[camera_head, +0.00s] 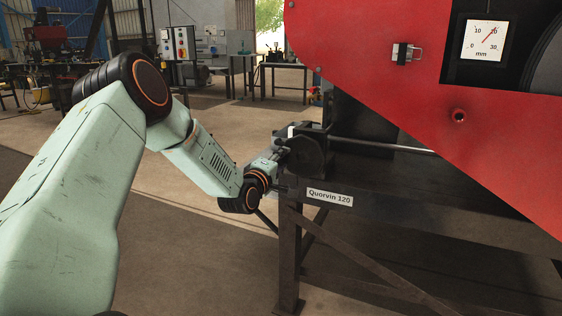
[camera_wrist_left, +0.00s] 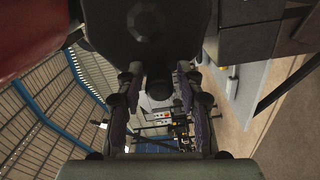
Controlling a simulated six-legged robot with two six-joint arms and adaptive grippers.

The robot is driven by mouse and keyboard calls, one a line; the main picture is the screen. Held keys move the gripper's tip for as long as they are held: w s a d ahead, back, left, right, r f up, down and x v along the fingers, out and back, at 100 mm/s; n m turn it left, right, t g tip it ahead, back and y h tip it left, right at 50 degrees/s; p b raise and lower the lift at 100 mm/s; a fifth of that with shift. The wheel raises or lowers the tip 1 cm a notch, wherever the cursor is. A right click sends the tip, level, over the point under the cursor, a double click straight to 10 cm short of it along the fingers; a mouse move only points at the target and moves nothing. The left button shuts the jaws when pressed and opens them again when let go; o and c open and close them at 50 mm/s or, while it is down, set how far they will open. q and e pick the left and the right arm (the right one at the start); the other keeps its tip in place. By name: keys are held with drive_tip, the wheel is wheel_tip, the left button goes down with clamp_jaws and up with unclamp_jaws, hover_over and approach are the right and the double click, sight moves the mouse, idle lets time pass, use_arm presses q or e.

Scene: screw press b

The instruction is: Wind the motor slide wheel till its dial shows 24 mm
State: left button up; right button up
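The motor slide wheel (camera_head: 306,153) is a dark lobed knob on the press frame, in the middle of the head view. It fills the top of the left wrist view (camera_wrist_left: 150,22). The white dial (camera_head: 483,41) is marked 0 to 30 mm; its thin needle points up and right, close to the 20 mark, too small to read exactly. My left gripper (camera_head: 287,150) is at the wheel, partly hidden by it. In the left wrist view its fingers (camera_wrist_left: 157,80) stand apart, with their tips at the wheel; I cannot tell whether they press on it. My right gripper is out of view.
The red press housing (camera_head: 400,70) overhangs the wheel on the right, with a latch (camera_head: 406,53). A steel rod (camera_head: 385,147) runs right from the wheel. The dark frame leg (camera_head: 288,255) stands below. Open floor (camera_head: 190,260) lies left; workbenches stand at the back.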

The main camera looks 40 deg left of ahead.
use_arm(q)
drive_tip(key=shift+o, duration=0.7)
drive_tip(key=shift+s, duration=0.1)
drive_tip(key=shift+s, duration=0.3)
drive_tip(key=v, duration=1.1)
drive_tip(key=shift+d, duration=0.2)
drive_tip(key=shift+s, duration=0.1)
